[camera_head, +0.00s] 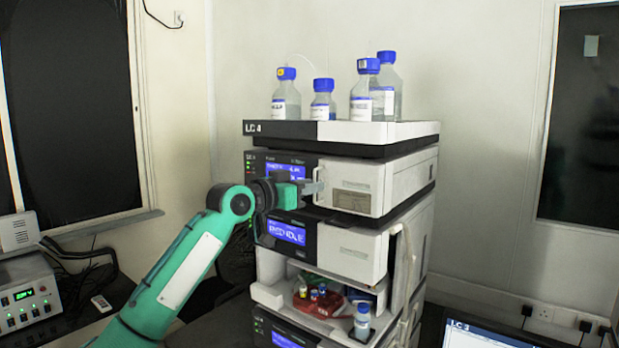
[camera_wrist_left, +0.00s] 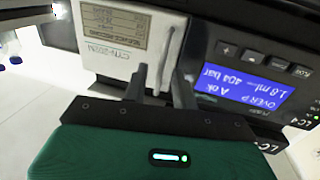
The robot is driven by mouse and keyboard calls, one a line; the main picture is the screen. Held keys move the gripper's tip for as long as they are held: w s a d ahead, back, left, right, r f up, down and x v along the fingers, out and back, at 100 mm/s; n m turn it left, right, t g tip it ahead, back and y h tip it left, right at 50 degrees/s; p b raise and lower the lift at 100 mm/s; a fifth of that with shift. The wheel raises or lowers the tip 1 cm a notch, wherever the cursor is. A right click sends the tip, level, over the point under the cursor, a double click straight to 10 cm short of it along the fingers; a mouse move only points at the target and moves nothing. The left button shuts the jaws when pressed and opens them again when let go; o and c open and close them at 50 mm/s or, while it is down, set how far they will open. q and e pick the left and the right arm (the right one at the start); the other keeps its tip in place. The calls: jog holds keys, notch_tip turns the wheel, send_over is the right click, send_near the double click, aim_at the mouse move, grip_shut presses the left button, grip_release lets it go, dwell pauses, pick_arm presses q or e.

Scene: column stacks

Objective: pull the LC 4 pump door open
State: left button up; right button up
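The LC 4 pump module is the upper unit of the stack, just below the bottle tray. Its white door (camera_head: 345,185) looks closed and flush with the unit's front. In the left wrist view the door (camera_wrist_left: 120,40) appears upside down, with an upright handle bar (camera_wrist_left: 170,52) next to the blue pump display (camera_wrist_left: 243,88). My left gripper (camera_head: 318,188) is at the door's left edge. In the wrist view its two fingers (camera_wrist_left: 160,85) stand apart, one on each side of the handle bar, with gaps showing. My right gripper is not in view.
Several blue-capped bottles (camera_head: 361,90) stand on the top tray (camera_head: 400,132). A second module (camera_head: 350,250) sits below the pump, above an open bay with vials and a small bottle (camera_head: 362,322). A laptop (camera_head: 480,335) is at lower right, and a control box (camera_head: 28,295) at left.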

pick_arm(q)
jog(key=shift+w+d, duration=0.2)
grip_shut()
jog(key=shift+s+a, duration=0.1)
jog(key=shift+s, duration=0.05)
